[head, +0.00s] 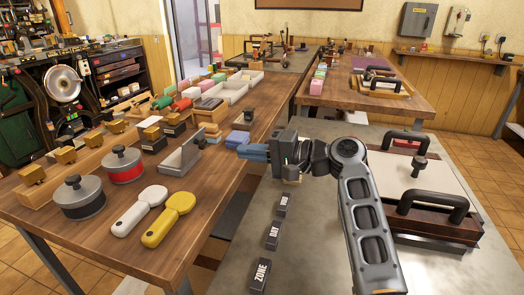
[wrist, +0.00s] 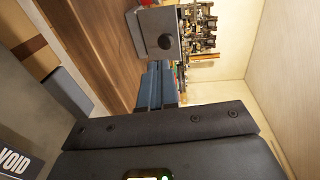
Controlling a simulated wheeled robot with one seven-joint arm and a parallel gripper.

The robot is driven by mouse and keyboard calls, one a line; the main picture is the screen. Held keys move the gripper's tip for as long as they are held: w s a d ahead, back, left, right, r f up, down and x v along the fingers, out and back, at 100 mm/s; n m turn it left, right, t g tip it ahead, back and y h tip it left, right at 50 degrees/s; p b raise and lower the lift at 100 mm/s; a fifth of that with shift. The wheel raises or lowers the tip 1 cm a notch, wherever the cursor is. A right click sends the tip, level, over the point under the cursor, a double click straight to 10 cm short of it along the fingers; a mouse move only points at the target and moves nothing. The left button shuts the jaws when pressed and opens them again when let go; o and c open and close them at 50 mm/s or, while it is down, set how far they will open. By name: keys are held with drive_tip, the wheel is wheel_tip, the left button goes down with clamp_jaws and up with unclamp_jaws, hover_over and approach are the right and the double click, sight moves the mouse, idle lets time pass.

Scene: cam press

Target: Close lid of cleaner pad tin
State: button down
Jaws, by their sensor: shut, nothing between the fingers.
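My gripper (head: 246,151) has blue fingers that are closed together with nothing between them. It is at the right edge of the wooden bench, pointing left. In the wrist view my gripper (wrist: 152,82) points at a grey square panel with a dark round spot (wrist: 152,28), perhaps the tin's raised lid. I cannot tell whether the fingertips touch it.
The wooden bench (head: 205,188) also carries a grey angled plate (head: 181,156), two round lidded tins (head: 80,196) (head: 123,164), and white and yellow paddles (head: 139,211) (head: 168,217). Labelled dark blocks (head: 273,236) lie on the grey table. A handled press (head: 432,213) stands at right.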

sight(205, 143)
drive_tip(key=x, duration=0.2)
drive_tip(key=r+x, duration=0.1)
drive_tip(key=x, duration=0.5)
drive_tip(key=shift+a+r, duration=0.1)
drive_tip(key=shift+a, duration=0.1)
drive_tip(key=shift+r+p, duration=0.15)
drive_tip(key=shift+p, duration=0.25)
